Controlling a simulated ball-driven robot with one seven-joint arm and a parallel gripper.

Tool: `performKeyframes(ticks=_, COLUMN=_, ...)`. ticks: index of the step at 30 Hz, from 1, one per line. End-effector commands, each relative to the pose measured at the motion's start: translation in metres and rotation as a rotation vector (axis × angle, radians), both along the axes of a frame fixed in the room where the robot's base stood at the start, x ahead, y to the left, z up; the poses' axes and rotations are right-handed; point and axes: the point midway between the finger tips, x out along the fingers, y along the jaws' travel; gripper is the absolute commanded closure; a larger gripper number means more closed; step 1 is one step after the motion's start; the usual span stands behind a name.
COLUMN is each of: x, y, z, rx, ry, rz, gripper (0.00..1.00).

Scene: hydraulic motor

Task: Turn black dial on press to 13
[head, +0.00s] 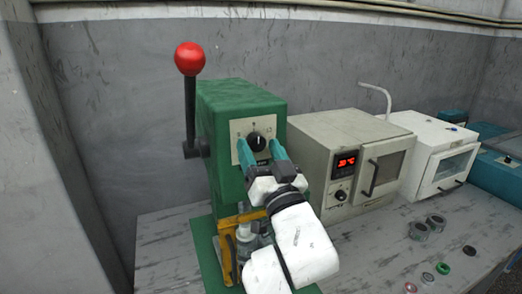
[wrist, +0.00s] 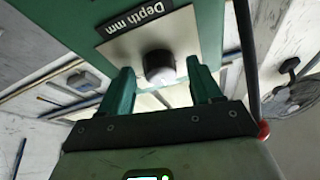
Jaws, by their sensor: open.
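The green press (head: 240,105) stands on the bench, with a red-balled lever (head: 189,58) on its left side. Its black dial (head: 257,142) sits on a pale scale plate on the front face. The dial also shows in the wrist view (wrist: 159,66), below a "Depth mm" label (wrist: 139,16). My gripper (head: 262,146) is open, with its two teal fingers on either side of the dial. In the wrist view the fingertips (wrist: 160,75) straddle the dial with gaps showing. Contact cannot be made out. The dial's exact reading is too small to tell.
A beige oven (head: 345,150) with a red display stands right of the press, and a white oven (head: 435,155) beyond it. Several small round parts (head: 436,223) lie on the bench at the right front. A grey wall (head: 120,100) rises behind.

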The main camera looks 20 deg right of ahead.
Motion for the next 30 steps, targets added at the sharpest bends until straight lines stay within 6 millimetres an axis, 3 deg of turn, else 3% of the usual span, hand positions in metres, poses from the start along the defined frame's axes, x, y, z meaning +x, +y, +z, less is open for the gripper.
performKeyframes(ticks=2, x=-0.0001, y=0.0, z=-0.0002, rx=0.0, ry=0.0, rz=0.0, gripper=0.38)
performKeyframes(ticks=19, x=-0.0003, y=0.0002, z=-0.0003, rx=0.0, ry=0.0, rz=0.0, gripper=0.92)
performKeyframes(ticks=30, x=-0.0005, y=0.0013, z=-0.0046, rx=0.057, ry=-0.002, rz=0.001, gripper=0.92)
